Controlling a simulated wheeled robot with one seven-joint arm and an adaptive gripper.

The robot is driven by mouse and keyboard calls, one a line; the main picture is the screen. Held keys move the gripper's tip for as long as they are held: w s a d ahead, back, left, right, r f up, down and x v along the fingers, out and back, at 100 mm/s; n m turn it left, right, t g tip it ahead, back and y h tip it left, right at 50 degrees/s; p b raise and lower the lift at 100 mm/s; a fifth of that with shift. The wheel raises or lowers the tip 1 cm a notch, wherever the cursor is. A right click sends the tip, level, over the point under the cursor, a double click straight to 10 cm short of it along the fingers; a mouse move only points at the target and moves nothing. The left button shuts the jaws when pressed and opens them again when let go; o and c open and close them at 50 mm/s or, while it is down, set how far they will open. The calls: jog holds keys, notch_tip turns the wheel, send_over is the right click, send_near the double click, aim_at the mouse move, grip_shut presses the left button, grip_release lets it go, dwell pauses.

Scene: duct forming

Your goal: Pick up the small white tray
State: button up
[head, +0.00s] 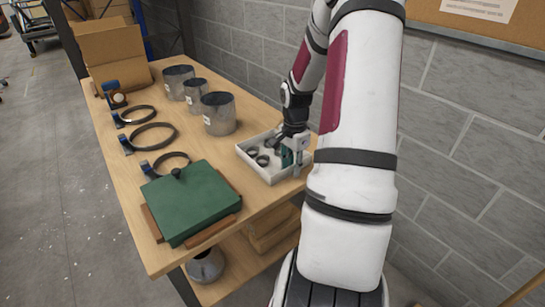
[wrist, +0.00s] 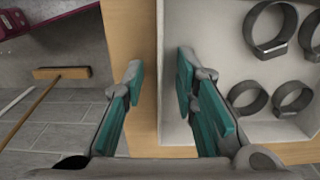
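The small white tray (head: 252,168) sits on the wooden table near its right edge, by the block wall. It holds several dark rings, which also show inside the tray (wrist: 215,35) in the wrist view. My gripper (head: 293,153) is down at the tray's right side. In the wrist view my gripper (wrist: 161,64) is open, with teal pads on both fingers. One finger is over the tray's inside and the other is outside it, with the tray wall between them. I cannot tell whether either finger touches the wall. My arm hides part of the tray's far right side in the head view.
A green case (head: 190,203) lies at the table's near end. Several metal cylinders (head: 219,114) and ring clamps (head: 150,137) stand or lie farther back, with a cardboard box (head: 115,50) at the far end. Bare table (head: 215,155) lies left of the tray.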

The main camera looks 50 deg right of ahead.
jog(key=shift+c, duration=0.3)
grip_shut()
jog(key=shift+r, duration=0.1)
